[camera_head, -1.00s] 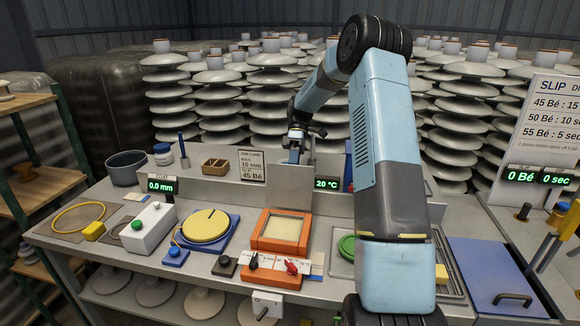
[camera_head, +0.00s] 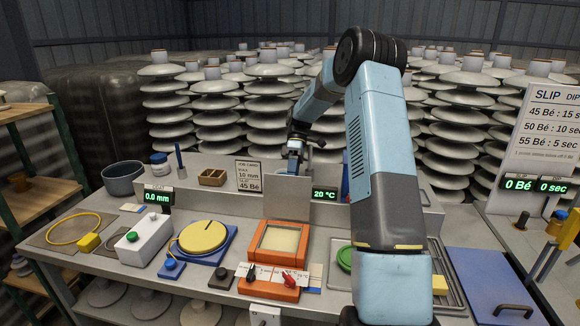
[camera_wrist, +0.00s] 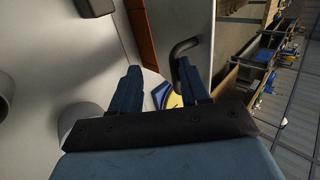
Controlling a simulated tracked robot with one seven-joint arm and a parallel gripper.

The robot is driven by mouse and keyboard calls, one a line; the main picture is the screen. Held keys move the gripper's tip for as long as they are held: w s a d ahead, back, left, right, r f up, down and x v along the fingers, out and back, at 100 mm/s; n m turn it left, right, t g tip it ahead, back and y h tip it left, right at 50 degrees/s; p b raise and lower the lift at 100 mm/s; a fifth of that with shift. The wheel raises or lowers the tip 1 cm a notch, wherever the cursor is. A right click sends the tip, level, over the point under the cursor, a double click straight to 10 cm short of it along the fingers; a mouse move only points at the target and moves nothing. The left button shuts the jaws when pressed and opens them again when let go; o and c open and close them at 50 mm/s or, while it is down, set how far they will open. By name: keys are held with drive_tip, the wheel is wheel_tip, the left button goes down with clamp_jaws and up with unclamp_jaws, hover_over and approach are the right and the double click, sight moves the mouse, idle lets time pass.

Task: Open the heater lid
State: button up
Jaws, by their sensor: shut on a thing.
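The heater (camera_head: 265,266) is an orange box with a pale cream square window in its top, at the front middle of the bench. Its grey lid (camera_head: 287,205) stands up steeply at the heater's rear edge. My gripper (camera_head: 293,168) is at the top of the lid, behind the heater. In the wrist view my gripper (camera_wrist: 158,90) has its two blue fingers beside a dark curved handle (camera_wrist: 185,47) on the grey lid panel (camera_wrist: 200,22). The fingers are shut on the handle; the exact contact is partly hidden.
Red and black knobs (camera_head: 288,278) are at the heater's front. A blue plate with a yellow disc (camera_head: 203,237) and a white box with a green button (camera_head: 140,240) stand left. A 20 °C display (camera_head: 324,194) is right of the lid. Insulator stacks fill the back.

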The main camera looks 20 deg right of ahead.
drive_tip(key=v, duration=1.3)
drive_tip(key=shift+w+r, duration=0.15)
drive_tip(key=shift+r, duration=0.1)
drive_tip(key=shift+d, duration=0.1)
drive_tip(key=s+a+r+m+t+h, duration=0.25)
drive_tip(key=s+a+r, duration=0.4)
drive_tip(key=s, duration=0.35)
drive_tip(key=s+a+r+m+t+h, duration=0.2)
drive_tip(key=s+a+r+m+t, duration=0.25)
drive_tip(key=s+r, duration=0.45)
drive_tip(key=s+a+f+m+t, duration=0.1)
drive_tip(key=s+f+m+t, duration=0.1)
drive_tip(key=s, duration=1)
drive_tip(key=s+a+f+m+t, duration=0.1)
drive_tip(key=s+f+t, duration=0.3)
drive_tip(key=s, duration=0.8)
drive_tip(key=shift+a+m, duration=0.15)
drive_tip(key=shift+m, duration=0.75)
